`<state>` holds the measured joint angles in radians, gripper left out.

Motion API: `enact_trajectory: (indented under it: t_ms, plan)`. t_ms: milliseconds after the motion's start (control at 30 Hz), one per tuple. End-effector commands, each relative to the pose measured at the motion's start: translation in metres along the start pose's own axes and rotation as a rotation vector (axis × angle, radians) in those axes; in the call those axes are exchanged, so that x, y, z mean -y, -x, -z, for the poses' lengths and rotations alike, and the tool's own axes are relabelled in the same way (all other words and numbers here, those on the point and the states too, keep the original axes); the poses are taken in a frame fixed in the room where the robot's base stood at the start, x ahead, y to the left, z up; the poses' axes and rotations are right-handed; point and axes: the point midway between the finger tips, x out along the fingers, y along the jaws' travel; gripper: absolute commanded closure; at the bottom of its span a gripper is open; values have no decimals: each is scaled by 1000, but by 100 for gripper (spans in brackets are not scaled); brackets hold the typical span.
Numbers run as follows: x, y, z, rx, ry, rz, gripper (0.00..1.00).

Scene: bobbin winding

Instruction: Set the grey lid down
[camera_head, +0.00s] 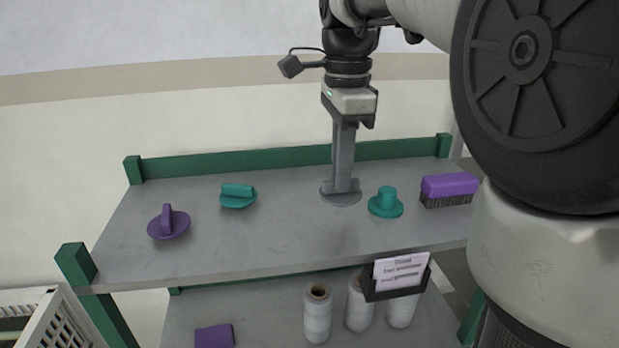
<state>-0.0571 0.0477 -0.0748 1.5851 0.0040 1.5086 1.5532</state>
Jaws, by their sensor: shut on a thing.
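The grey lid (340,198) is a flat disc at the middle of the grey shelf top (270,245). It is close to the shelf surface; I cannot tell for sure whether it touches. My gripper (346,184) points straight down and is shut on the lid's upper part. The fingers hide most of the lid's handle. The lid looks about level.
A teal knobbed lid (386,203) stands just right of the grey lid, then a purple brush (449,189). A teal lid (238,195) and a purple lid (168,223) lie to the left. White spools (318,315) and a card holder (398,280) are below.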

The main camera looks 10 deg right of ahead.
Motion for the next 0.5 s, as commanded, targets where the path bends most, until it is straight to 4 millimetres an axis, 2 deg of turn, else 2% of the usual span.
enact_trajectory:
  t_ms: [167, 333, 500]
  plan:
    - [0, -15, 0, 0, 0, -2, 100]
    - [0, -39, 0, 0, 0, -2, 100]
    - [0, -41, 0, 0, 0, 1, 100]
